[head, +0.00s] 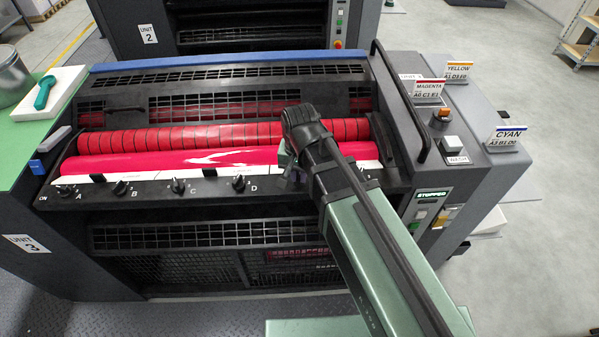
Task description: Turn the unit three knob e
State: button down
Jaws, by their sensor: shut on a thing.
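The unit three ink unit, with its UNIT 3 label (26,244) on the left side, fills the middle of the head view. Along its black front rail (210,187) sit knob A (66,191), knob B (120,187), knob C (178,186) and knob D (238,183). My gripper (292,174) is at the rail to the right of D, at the spot in the row where knob E sits. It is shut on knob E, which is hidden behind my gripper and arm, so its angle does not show.
Red rollers (200,139) lie behind the rail. A black handrail (400,103) stands right of them. MAGENTA (430,90), YELLOW (458,71) and CYAN (508,134) cards stand at the right, near a lit STOPPED display (432,195). A teal-handled tool (44,92) and tin (12,72) sit at left.

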jog(key=n, duration=0.4)
jog(key=shift+n, duration=1.8)
jog(key=c, duration=1.2)
grip_release()
notch_tip(320, 180, up, 11)
jog(key=p, duration=1.1)
jog(key=shift+f, duration=0.1)
